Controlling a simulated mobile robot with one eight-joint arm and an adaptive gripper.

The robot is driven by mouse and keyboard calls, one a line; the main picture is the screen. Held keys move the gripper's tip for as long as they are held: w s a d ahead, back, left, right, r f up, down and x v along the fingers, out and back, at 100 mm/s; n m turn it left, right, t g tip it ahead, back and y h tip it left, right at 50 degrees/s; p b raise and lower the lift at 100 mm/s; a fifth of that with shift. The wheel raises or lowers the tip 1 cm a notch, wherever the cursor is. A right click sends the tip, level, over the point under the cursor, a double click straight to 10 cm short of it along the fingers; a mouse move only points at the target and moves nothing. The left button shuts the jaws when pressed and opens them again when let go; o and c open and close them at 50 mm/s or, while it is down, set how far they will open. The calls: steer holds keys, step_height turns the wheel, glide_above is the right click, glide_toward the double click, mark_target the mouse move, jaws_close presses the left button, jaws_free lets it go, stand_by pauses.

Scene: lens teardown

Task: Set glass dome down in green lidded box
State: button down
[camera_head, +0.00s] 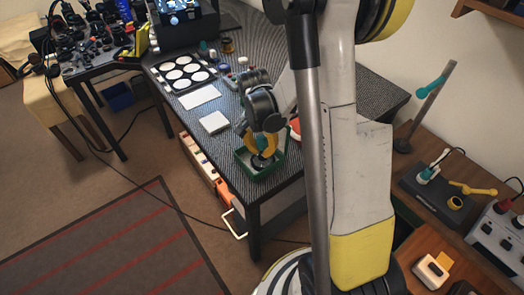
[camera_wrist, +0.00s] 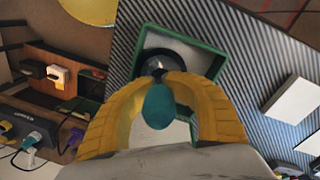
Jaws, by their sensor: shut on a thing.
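The green lidded box (camera_head: 283,153) stands open at the near corner of the dark ribbed table. Its green rim and pale inside also show in the wrist view (camera_wrist: 222,66). My gripper (camera_head: 262,153), with yellow fingers, points down over the box. In the wrist view its fingertips (camera_wrist: 160,77) close on a small dark, round-rimmed piece, which I take to be the glass dome (camera_wrist: 158,60). The dome is within the box outline. Whether it touches the floor of the box is unclear. A teal oval shape (camera_wrist: 158,107) shows between the fingers; I cannot tell what it is.
A white block (camera_head: 213,122) and a white sheet (camera_head: 200,97) lie on the table behind the box. A black tray with round white wells (camera_head: 185,74) is farther back. A brown side table (camera_head: 425,225) with tools stands right. An orange-red item (camera_head: 295,128) lies beside my arm.

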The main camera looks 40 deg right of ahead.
mark_target(262, 138)
steer(key=shift+r+p, duration=3.6)
steer(key=shift+r, duration=1.4)
